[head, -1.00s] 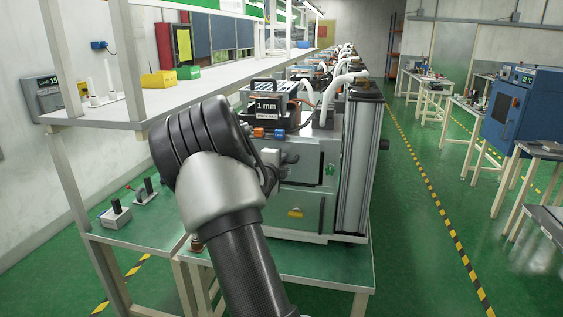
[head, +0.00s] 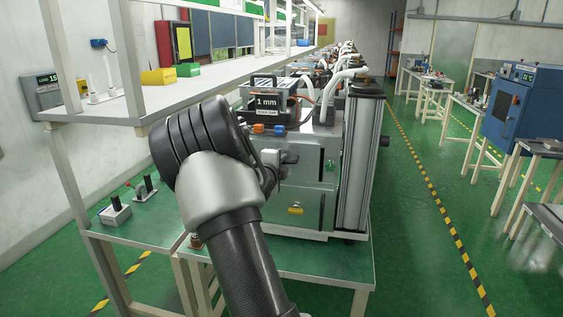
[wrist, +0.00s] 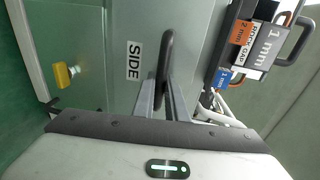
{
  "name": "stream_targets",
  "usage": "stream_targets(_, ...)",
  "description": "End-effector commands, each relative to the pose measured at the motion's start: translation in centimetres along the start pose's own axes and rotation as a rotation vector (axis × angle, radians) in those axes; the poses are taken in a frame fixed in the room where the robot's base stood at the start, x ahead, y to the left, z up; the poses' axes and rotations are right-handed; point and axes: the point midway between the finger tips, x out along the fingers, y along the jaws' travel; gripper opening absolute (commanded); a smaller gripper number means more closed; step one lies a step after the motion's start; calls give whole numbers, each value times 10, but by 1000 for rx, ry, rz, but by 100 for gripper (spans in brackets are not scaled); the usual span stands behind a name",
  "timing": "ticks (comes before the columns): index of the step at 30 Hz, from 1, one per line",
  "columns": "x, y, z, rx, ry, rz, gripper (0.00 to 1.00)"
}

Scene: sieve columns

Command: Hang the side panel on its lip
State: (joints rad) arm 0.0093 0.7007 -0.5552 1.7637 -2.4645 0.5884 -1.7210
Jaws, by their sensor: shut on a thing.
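The side panel (wrist: 130,97) is a flat grey-green plate with a white SIDE label and a black bar handle (wrist: 167,48) in the wrist view. My gripper (wrist: 164,92) is shut on this handle. In the head view my arm covers much of the gripper's area, in front of the near sieve machine (head: 307,205). I cannot make out the panel's edge or the lip well enough to tell whether they touch.
A 1 mm sign (head: 267,102) stands on the machine top, with white hoses beside it. A shelf (head: 105,108) is close on the left. The floor aisle (head: 415,240) on the right is clear.

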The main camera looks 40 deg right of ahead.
Motion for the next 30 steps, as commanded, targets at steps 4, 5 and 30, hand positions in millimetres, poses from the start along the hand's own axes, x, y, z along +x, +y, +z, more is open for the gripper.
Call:
stream_targets(4,0,-2,0,1,0,-4,0)
stream_targets(5,0,-2,0,1,0,-4,0)
stream_targets(30,-57,0,2,1,-4,1,34)
